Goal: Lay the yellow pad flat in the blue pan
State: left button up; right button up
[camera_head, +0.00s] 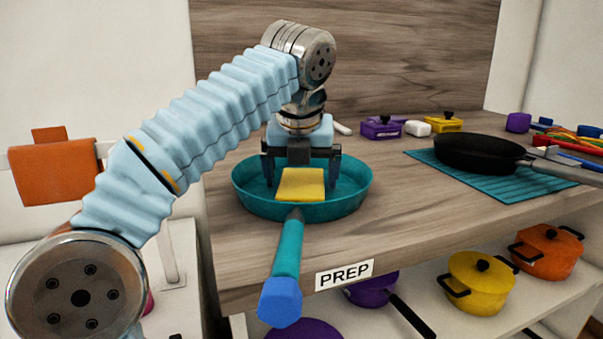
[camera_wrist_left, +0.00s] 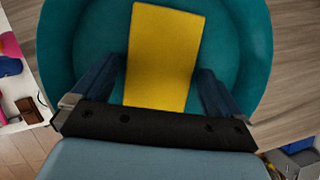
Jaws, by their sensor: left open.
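The blue pan (camera_head: 349,196) is teal and stands on the wooden counter with its handle toward the front edge. The yellow pad (camera_head: 303,186) lies in the pan, inside its rim, and looks flat or nearly flat. In the left wrist view the pad (camera_wrist_left: 163,58) is a long yellow rectangle over the floor of the pan (camera_wrist_left: 233,52). My left gripper (camera_head: 301,178) points down over the pan. Its fingers (camera_wrist_left: 152,85) are open, one on each side of the pad with gaps between. My right gripper is not in view.
A black frying pan (camera_head: 470,153) sits on a teal mat (camera_head: 486,187) to the right. Small purple and yellow pots (camera_head: 443,123) stand at the back. More pots (camera_head: 478,280) are on the shelf below. Bare counter (camera_head: 400,220) lies right of the pan.

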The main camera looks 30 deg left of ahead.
pick_arm(q)
jog(key=p+v, duration=0.6)
jog(key=v, duration=0.7)
jog(key=shift+r, duration=0.2)
jog(key=shift+s+d, duration=0.1)
jog(key=shift+s, duration=0.05)
